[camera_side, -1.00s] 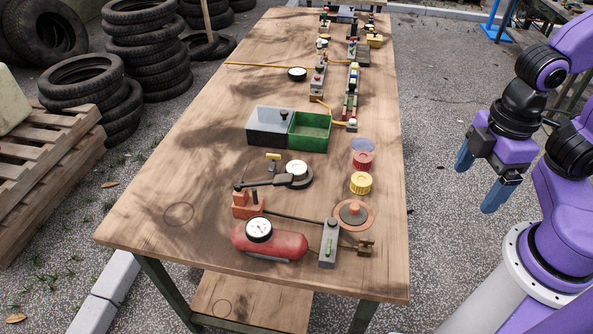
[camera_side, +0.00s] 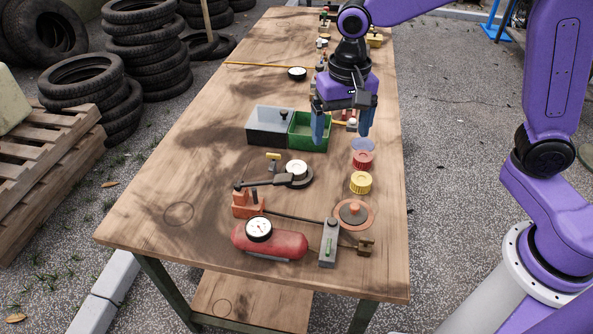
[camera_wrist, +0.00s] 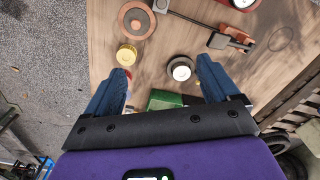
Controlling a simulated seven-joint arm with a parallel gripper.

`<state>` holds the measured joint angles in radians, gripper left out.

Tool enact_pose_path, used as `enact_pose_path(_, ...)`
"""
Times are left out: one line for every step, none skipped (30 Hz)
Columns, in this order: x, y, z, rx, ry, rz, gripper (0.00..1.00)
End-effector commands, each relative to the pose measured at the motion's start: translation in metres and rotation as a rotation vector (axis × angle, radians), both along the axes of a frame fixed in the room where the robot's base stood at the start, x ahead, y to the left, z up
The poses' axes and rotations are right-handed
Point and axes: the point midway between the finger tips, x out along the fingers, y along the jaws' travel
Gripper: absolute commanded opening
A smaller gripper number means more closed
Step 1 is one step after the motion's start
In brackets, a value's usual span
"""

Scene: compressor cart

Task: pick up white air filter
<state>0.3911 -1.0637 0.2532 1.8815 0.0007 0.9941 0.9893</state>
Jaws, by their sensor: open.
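The white air filter (camera_side: 297,168) is a small round white piece on a dark round base on the wooden table. In the wrist view the white filter (camera_wrist: 181,72) lies between the fingertips in the picture, nearer the right one. My gripper (camera_side: 342,138) points down over the table with two blue fingers spread wide and nothing between them. In the side view it hangs up and to the right of the filter, apart from it. The wrist view shows both fingertips (camera_wrist: 160,68).
A grey and green bin (camera_side: 308,145) stands behind the filter. Red (camera_side: 363,161) and yellow (camera_side: 361,183) caps lie to its right. A dark lever (camera_side: 265,183) adjoins its base at left. A red tank (camera_side: 270,242) with a gauge lies in front. The table's left front is clear.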

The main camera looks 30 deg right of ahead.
Motion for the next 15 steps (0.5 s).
enact_pose_path(0.018,0.004,-0.004,-0.002,0.003,-0.096,0.88)
enact_pose_path(0.028,0.005,-0.006,-0.002,0.004,-0.156,0.88)
enact_pose_path(0.041,0.006,-0.009,-0.002,0.004,-0.233,0.88)
enact_pose_path(0.050,0.007,-0.011,-0.002,0.006,-0.291,0.88)
enact_pose_path(0.060,0.007,-0.014,-0.003,0.007,-0.350,0.88)
enact_pose_path(0.072,0.007,-0.018,-0.003,0.008,-0.428,0.88)
enact_pose_path(0.082,0.007,-0.020,-0.003,0.009,-0.486,0.88)
enact_pose_path(0.091,0.007,-0.023,-0.003,0.009,-0.543,0.88)
enact_pose_path(0.102,0.006,-0.027,-0.003,0.010,-0.619,0.88)
enact_pose_path(0.111,0.004,-0.030,-0.003,0.010,-0.673,0.88)
enact_pose_path(0.118,0.003,-0.033,-0.003,0.011,-0.725,0.88)
enact_pose_path(0.127,0.001,-0.036,-0.003,0.011,-0.790,0.88)
enact_pose_path(0.133,0.000,-0.039,-0.004,0.012,-0.835,0.88)
enact_pose_path(0.139,-0.002,-0.041,-0.004,0.012,-0.875,0.88)
enact_pose_path(0.145,-0.004,-0.044,-0.003,0.013,-0.923,0.88)
